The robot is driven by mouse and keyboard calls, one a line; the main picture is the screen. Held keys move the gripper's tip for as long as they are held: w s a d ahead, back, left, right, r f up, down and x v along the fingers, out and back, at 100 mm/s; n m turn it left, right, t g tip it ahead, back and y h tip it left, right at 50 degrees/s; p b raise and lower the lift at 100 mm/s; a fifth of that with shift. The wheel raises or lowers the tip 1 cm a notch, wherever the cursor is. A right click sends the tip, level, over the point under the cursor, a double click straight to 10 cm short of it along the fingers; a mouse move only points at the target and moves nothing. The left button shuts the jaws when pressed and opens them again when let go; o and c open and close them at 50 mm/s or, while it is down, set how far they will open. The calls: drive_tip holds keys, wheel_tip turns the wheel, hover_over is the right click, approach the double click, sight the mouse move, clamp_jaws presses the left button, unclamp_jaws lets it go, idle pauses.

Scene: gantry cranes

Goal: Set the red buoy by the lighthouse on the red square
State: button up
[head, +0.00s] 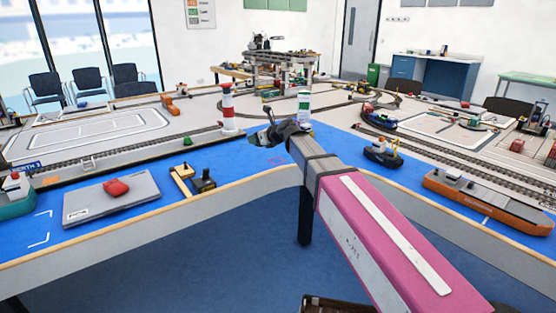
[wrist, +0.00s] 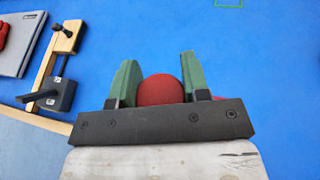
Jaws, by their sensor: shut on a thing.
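My gripper (wrist: 160,75) is shut on a rounded red object, which looks like the red buoy (wrist: 160,89); only its top shows between the green fingers. In the head view my gripper (head: 265,136) is over the blue water surface, in front of the red-and-white lighthouse (head: 228,108). The buoy cannot be made out there. A faint red square outline (head: 278,160) lies on the blue, just below my gripper in the picture and partly hidden by my arm. Whether the buoy touches the surface cannot be told.
A green-and-white tower (head: 304,106) stands behind my arm. A green square outline (wrist: 229,2) is at the wrist view's top edge. To the left are a black-and-wood piece (head: 203,182) and a grey slab (head: 82,205) bearing a red object (head: 117,187). A dark boat (head: 382,153) is right.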

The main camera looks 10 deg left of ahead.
drive_tip(key=a+r, duration=0.1)
drive_tip(key=a, duration=0.3)
hover_over(274, 159)
drive_tip(key=f, duration=0.6)
drive_tip(key=shift+s+f, duration=0.25)
drive_tip(key=shift+f, duration=2.15)
drive_tip(key=o, duration=0.9)
drive_tip(key=shift+f, duration=0.1)
drive_tip(key=v, duration=1.2)
drive_tip(key=shift+w+r, duration=0.1)
drive_tip(key=shift+r, duration=0.1)
